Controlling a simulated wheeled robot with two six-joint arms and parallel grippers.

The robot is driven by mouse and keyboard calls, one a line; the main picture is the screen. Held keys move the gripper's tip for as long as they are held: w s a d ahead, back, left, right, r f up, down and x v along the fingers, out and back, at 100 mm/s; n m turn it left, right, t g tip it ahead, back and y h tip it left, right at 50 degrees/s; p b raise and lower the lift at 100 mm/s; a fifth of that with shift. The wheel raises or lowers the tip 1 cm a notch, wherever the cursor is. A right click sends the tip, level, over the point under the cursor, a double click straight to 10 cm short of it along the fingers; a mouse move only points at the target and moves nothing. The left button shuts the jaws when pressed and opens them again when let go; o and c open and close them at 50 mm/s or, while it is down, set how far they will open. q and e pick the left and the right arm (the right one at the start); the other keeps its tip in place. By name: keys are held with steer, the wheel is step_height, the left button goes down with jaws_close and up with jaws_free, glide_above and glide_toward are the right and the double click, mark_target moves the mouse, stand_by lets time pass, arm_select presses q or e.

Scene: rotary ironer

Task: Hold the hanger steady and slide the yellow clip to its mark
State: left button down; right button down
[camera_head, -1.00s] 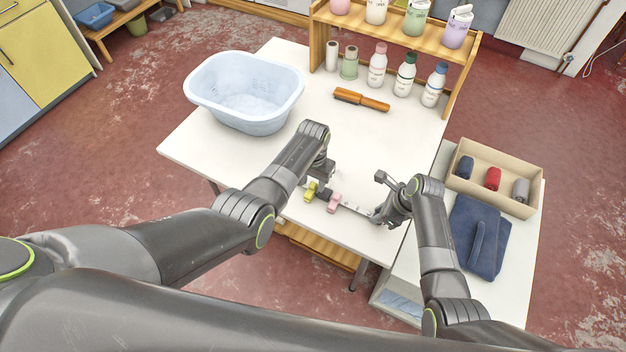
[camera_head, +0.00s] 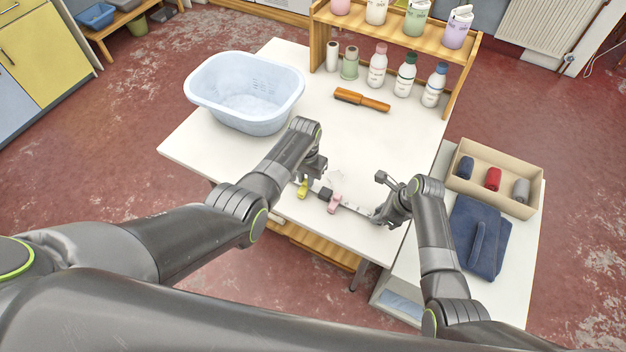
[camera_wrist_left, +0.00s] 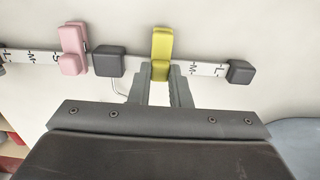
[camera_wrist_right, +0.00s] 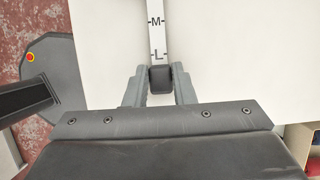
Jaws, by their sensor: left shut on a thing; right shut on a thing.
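The hanger is a pale bar (camera_head: 352,208) with letter marks and dark blocks, lying along the table's front part. My right gripper (camera_wrist_right: 160,88) is shut on its dark end block (camera_wrist_right: 160,78), beside an L mark. My left gripper (camera_wrist_left: 161,82) is shut on the yellow clip (camera_wrist_left: 162,45), which also shows in the head view (camera_head: 302,189). In the left wrist view the yellow clip sits between the dark middle block (camera_wrist_left: 110,61) and an M mark (camera_wrist_left: 192,69), close to the M. The pink clip (camera_wrist_left: 73,50) is on the middle block's other side.
A pale blue basin (camera_head: 245,92) stands at the table's far left. An orange-brown handled tool (camera_head: 361,100) and several bottles (camera_head: 405,75) are at the back. A box (camera_head: 495,178) and folded blue cloth (camera_head: 480,237) lie on the right side table. The table's middle is clear.

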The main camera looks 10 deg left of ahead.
arm_select(q)
steer(key=a, duration=0.2)
steer(key=w+a, duration=0.1)
steer(key=a, duration=0.2)
steer(key=w+a, duration=0.1)
steer(key=a, duration=0.1)
steer(key=shift+w+a, duration=0.15)
steer(key=shift+a, duration=0.1)
steer(key=c, duration=1.3)
jaws_free()
steer(key=shift+d+r, duration=0.1)
steer(key=shift+r, duration=0.05)
step_height(320, 180, up, 12)
steer(key=shift+f, duration=0.15)
